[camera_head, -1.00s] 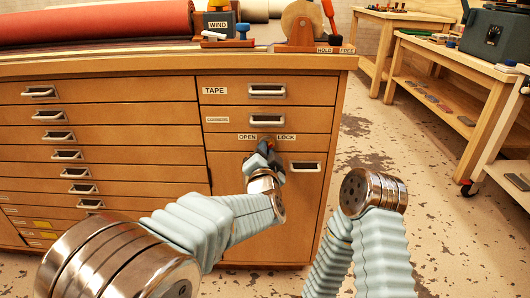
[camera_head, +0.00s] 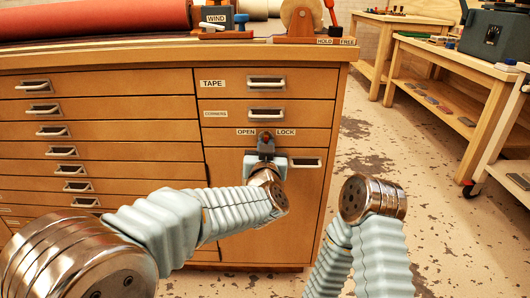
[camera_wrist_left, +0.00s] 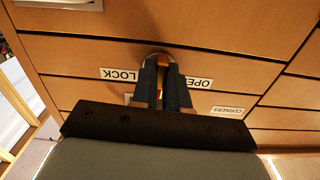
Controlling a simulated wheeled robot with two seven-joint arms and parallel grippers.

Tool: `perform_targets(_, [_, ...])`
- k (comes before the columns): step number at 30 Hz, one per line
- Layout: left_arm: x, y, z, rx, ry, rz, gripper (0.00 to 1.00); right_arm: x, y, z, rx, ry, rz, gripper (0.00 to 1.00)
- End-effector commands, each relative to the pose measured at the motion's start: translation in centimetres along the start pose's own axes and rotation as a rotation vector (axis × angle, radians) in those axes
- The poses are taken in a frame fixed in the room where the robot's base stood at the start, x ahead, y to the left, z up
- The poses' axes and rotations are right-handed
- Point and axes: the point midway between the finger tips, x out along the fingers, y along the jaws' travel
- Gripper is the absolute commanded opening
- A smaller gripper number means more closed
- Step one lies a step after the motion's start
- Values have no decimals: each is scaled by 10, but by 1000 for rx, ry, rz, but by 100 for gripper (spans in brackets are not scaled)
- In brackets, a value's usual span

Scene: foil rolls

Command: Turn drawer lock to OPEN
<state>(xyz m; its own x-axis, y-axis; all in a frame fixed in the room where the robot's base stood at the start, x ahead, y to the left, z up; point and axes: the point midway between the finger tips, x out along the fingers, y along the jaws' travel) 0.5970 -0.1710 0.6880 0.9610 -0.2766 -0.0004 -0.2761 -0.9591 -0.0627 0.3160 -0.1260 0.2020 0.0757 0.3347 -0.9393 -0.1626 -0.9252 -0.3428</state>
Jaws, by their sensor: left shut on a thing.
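The drawer lock (camera_head: 266,134) sits on the cabinet front between the OPEN label (camera_head: 246,133) on its left and the LOCK label (camera_head: 286,133) on its right. My left gripper (camera_head: 266,144) is at the lock from below, its dark fingers upright and shut on the lock's knob. In the left wrist view the picture is upside down: the fingers (camera_wrist_left: 162,80) close around an orange-brown knob (camera_wrist_left: 161,69) in front of a round metal plate (camera_wrist_left: 155,58). The fingers hide much of the knob, so I cannot tell which label it points to. My right gripper is out of view; only that arm shows.
The wooden cabinet (camera_head: 225,180) has a TAPE drawer (camera_head: 266,83) and a CORNERS drawer (camera_head: 266,113) above the lock, and a larger drawer below it behind my left arm. Wide flat drawers are at left. Open floor (camera_head: 410,165) and workbenches lie at right.

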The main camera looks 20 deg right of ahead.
Motion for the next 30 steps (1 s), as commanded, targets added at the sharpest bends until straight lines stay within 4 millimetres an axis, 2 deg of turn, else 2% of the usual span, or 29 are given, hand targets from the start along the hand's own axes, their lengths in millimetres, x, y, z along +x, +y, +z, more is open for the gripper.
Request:
perform_targets(18, [0, 4, 2, -569, 0, 1, 0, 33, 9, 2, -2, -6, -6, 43])
perform_targets(30, [0, 4, 0, -804, -1, 0, 0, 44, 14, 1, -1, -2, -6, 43])
